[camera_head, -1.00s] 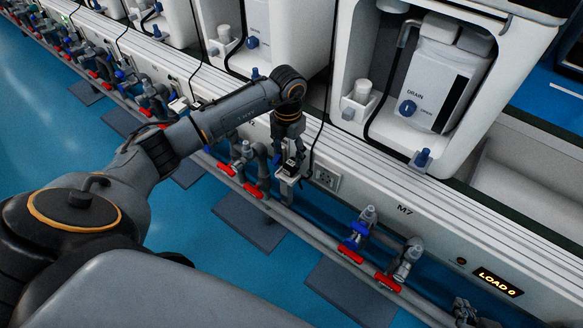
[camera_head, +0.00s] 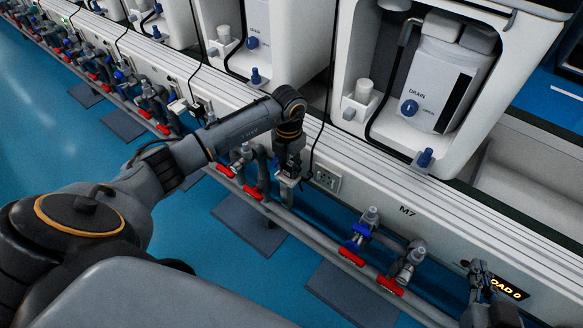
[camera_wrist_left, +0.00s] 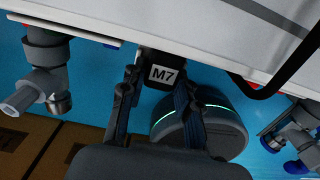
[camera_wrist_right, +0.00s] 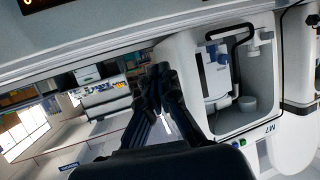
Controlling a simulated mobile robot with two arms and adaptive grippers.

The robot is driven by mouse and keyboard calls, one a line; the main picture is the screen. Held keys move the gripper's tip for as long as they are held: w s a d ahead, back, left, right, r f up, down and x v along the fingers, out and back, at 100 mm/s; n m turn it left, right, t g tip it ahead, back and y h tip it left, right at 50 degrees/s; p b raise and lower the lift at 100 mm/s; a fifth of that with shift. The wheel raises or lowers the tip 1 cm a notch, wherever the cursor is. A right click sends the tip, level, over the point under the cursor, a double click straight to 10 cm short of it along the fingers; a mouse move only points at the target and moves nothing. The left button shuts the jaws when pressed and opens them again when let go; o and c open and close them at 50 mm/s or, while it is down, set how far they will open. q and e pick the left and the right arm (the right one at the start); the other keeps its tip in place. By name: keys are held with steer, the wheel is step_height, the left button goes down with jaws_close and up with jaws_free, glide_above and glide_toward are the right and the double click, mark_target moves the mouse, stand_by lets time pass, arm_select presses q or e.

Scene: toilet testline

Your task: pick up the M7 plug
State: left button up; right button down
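The M7 plug (camera_wrist_left: 162,73), a dark block with a white "M7" label, shows in the left wrist view, close under the white panel edge. My left gripper (camera_wrist_left: 158,85) has one finger at each side of it. The fingers are spread by about the plug's width, and I see no clear grip on it. In the head view my left gripper (camera_head: 289,166) points down beside the panel and mostly hides the plug. My right gripper (camera_head: 480,270) is at the lower right by the load display, with nothing seen in it. In the right wrist view its fingertips (camera_wrist_right: 161,72) are together.
A white panel (camera_head: 390,200) marked M7 runs along the line, with a socket (camera_head: 326,180) right of my left gripper. Pipes with red-handled valves (camera_head: 351,257) run below it. A white toilet test unit (camera_head: 425,90) stands behind. Blue floor is clear at left.

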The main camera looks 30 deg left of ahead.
mark_target(289, 166)
arm_select(q)
jaws_close()
steer(key=shift+r, duration=0.1)
